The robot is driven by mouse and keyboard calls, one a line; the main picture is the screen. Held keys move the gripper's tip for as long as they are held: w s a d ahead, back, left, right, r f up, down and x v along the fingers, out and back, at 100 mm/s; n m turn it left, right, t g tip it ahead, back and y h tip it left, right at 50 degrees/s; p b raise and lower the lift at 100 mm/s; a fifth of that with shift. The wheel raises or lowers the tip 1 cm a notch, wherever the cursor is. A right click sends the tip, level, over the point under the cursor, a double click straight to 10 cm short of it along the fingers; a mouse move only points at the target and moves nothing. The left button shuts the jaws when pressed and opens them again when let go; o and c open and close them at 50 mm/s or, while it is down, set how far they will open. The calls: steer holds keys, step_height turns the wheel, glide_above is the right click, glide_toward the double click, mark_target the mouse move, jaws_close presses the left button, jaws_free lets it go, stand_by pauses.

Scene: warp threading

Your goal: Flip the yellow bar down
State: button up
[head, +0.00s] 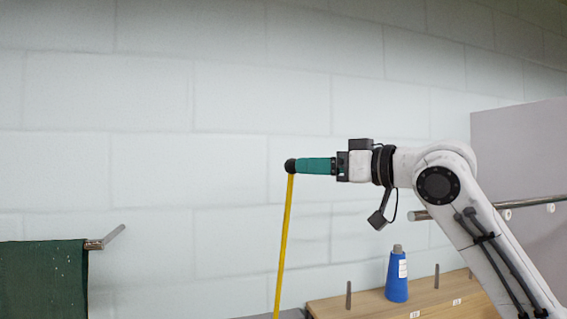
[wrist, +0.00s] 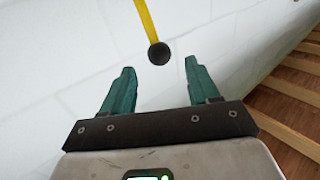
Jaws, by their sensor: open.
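The yellow bar (head: 283,245) stands nearly upright in the head view, leaning slightly right at its top. Its lower end is out of the frame. A black ball knob (head: 290,166) caps its top end. In the wrist view the bar (wrist: 147,20) enters from the top edge and ends in the knob (wrist: 159,54). My gripper (head: 298,166) points left at the height of the knob. In the wrist view my gripper (wrist: 159,66) is open, its green fingers apart, with the knob just beyond and between the fingertips. I cannot tell whether they touch it.
A blue cone of thread (head: 397,277) stands on a wooden shelf unit (head: 440,297) with upright pegs, below my arm. A dark green cloth (head: 42,280) hangs from a metal rod (head: 105,238) at the left. A pale block wall (head: 225,60) is behind. A grey panel (head: 525,150) is at the right.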

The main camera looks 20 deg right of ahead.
mark_target(285, 165)
steer(key=p+x, duration=0.2)
steer(key=x, duration=0.6)
steer(key=shift+w+f, duration=0.1)
steer(key=shift+w, duration=0.1)
steer(key=shift+c, duration=0.2)
jaws_close()
